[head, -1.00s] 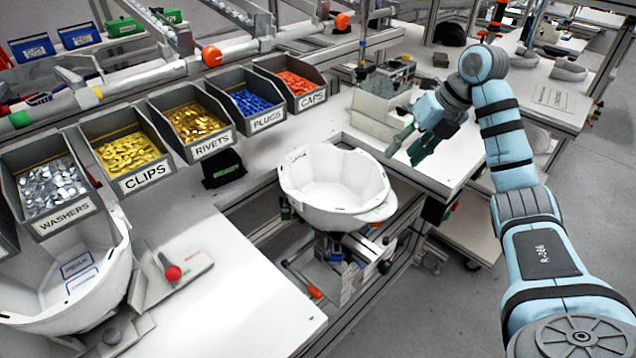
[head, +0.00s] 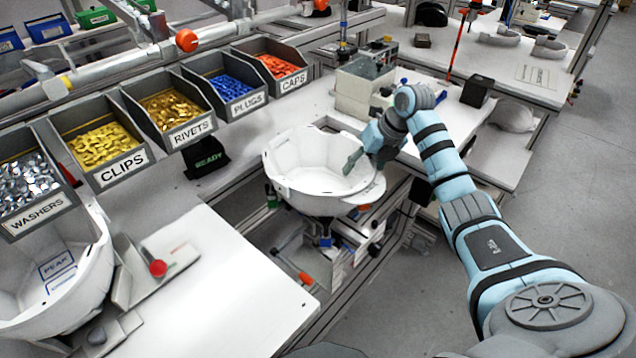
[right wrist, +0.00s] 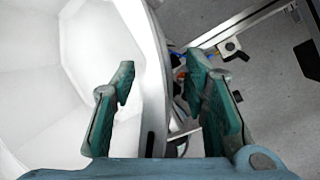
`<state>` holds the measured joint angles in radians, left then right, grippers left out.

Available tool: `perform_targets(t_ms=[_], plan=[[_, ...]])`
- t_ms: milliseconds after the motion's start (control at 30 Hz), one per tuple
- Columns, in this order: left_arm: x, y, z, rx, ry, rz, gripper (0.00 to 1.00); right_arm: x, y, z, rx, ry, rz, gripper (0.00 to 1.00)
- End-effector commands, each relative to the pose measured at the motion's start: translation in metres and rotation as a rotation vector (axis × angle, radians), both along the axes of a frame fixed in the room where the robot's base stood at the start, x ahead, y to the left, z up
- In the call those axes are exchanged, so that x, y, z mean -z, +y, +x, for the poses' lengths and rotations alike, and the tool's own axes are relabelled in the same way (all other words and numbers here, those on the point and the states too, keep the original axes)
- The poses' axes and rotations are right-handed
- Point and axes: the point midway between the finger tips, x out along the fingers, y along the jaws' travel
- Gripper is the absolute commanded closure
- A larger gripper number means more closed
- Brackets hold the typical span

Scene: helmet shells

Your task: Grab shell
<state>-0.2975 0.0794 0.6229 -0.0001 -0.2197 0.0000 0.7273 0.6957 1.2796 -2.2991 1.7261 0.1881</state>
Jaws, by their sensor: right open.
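A white helmet shell (head: 310,178) sits open side up on a stand between the benches in the head view. My right gripper (head: 364,164) is at the shell's right rim. In the right wrist view the gripper (right wrist: 165,95) is open, with its green fingers on either side of the shell's wall (right wrist: 152,75). One finger is over the inside of the shell and the other is outside it. The fingers look apart from the wall. Another white shell (head: 75,285) stands at the lower left. My left gripper is not in view.
Labelled bins of washers (head: 28,190), clips (head: 100,150), rivets (head: 170,112), plugs (head: 230,85) and caps (head: 280,70) line the back of the bench. A red button (head: 158,268) is near the left shell. The white bench top (head: 225,290) in front is clear.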

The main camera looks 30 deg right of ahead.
Motion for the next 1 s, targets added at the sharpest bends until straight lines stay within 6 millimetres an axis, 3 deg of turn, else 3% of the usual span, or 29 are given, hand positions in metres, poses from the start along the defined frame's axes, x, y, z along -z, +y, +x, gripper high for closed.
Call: perform_targets(t_ms=[100,333,767,1000], plan=[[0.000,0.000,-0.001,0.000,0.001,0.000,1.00,0.000,0.000,0.000,0.000,0.000,0.000,0.62],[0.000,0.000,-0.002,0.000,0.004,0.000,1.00,-0.001,0.000,0.000,0.000,0.000,0.000,0.99],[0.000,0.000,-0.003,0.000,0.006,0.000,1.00,-0.003,0.000,0.000,0.000,-0.001,0.001,1.00],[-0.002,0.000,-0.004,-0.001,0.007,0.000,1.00,-0.024,0.000,0.000,-0.001,-0.003,0.001,1.00]])
